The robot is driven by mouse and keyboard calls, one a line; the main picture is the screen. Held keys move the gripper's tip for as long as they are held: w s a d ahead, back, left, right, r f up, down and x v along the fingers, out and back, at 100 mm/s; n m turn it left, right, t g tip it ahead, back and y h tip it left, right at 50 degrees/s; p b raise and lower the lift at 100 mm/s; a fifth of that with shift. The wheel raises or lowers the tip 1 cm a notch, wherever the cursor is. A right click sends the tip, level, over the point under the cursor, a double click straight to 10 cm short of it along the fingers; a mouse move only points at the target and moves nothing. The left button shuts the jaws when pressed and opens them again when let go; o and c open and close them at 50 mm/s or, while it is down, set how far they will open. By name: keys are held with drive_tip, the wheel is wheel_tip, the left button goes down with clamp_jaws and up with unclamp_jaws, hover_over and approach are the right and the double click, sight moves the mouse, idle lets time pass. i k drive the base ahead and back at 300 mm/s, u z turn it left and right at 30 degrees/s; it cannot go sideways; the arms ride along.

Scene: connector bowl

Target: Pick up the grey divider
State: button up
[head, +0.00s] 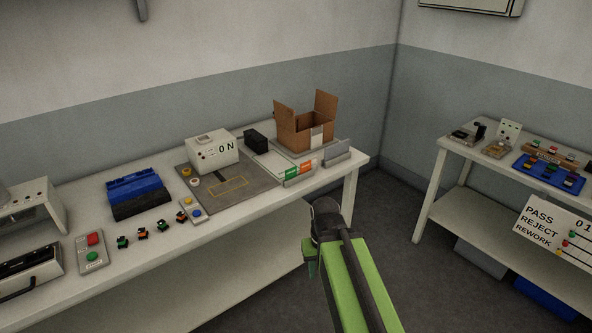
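Grey upright plates stand at the right end of the long white table. One grey plate (337,157) is near the table's right corner, and a smaller grey plate (298,178) is at the front edge; I cannot tell which is the grey divider. My green arm reaches up from the bottom of the view. My gripper (311,268) hangs at its far end, in front of the table and seemingly apart from both plates. Its fingers are too small and partly hidden to show whether they are open.
An open cardboard box (305,132) stands behind the plates. A grey mat (262,197) with a white ON device (211,150) lies to the left, then a blue bin (138,194) and several small connectors. A second table (440,165) stands right, across bare floor.

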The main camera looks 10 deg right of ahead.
sight(332, 152)
drive_tip(key=u, duration=0.05)
drive_tip(key=i, duration=0.9)
drive_tip(key=z, duration=0.1)
